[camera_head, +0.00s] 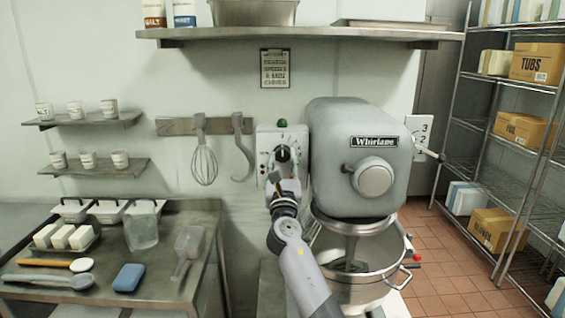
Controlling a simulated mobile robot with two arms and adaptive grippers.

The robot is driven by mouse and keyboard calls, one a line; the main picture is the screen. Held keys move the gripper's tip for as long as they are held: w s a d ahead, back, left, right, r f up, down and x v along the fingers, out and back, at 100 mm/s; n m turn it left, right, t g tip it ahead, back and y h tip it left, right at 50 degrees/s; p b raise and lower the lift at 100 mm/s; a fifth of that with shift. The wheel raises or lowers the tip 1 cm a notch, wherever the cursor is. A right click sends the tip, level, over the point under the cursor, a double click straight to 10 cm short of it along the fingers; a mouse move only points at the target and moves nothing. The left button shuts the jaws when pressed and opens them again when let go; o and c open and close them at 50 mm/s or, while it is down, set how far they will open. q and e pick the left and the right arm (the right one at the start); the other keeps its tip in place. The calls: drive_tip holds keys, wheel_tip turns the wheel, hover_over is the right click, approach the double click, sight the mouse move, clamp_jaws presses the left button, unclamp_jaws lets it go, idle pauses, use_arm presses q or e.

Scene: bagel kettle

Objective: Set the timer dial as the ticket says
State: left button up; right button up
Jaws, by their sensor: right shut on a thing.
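The timer dial (282,153) is a dark round knob on the pale control panel (263,140) at the left side of the mixer. Marks surround it, too small to read. My right gripper (283,172) is at the panel, shut on the dial; its fingers and wrist hide the panel's lower part. A framed notice (275,68) with lines of print hangs on the wall above; it may be the ticket, but its text is too small to read. My left gripper is not in view.
The grey Whirlane mixer (345,115) stands right of the panel, its steel bowl (365,285) below. A whisk (203,165) and a hook (241,150) hang left of the panel. A steel table (180,285) with tubs and tools is at the left, shelving (500,185) at the right.

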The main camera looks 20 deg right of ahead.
drive_tip(key=m+b, duration=0.1)
drive_tip(key=m+h+b, duration=0.1)
drive_tip(key=shift+a+f+m+g, duration=0.1)
drive_tip(key=shift+f+m+g, duration=0.05)
drive_tip(key=shift+m+g, duration=0.15)
drive_tip(key=m+g+h+b, duration=0.1)
drive_tip(key=m+h+b, duration=0.1)
drive_tip(key=m, duration=0.3)
drive_tip(key=shift+a+b, duration=0.15)
drive_tip(key=shift+b, duration=0.75)
drive_tip(key=shift+m+g+h+b, duration=0.6)
drive_tip(key=shift+m, duration=0.6)
drive_tip(key=shift+a+r+m+g+h+b, duration=0.15)
drive_tip(key=shift+m+g+h+b, duration=0.3)
drive_tip(key=shift+m, duration=0.75)
drive_tip(key=shift+w+r+m+g, duration=0.15)
drive_tip(key=shift+m+g, duration=0.3)
drive_tip(key=shift+m, duration=0.65)
drive_tip(key=shift+r+m+g+b, duration=0.15)
drive_tip(key=shift+m+g, duration=0.25)
drive_tip(key=shift+m, duration=0.6)
drive_tip(key=shift+m+g+b, duration=0.15)
drive_tip(key=shift+m+g, duration=0.25)
drive_tip(key=shift+m, duration=0.6)
drive_tip(key=shift+h, duration=0.35)
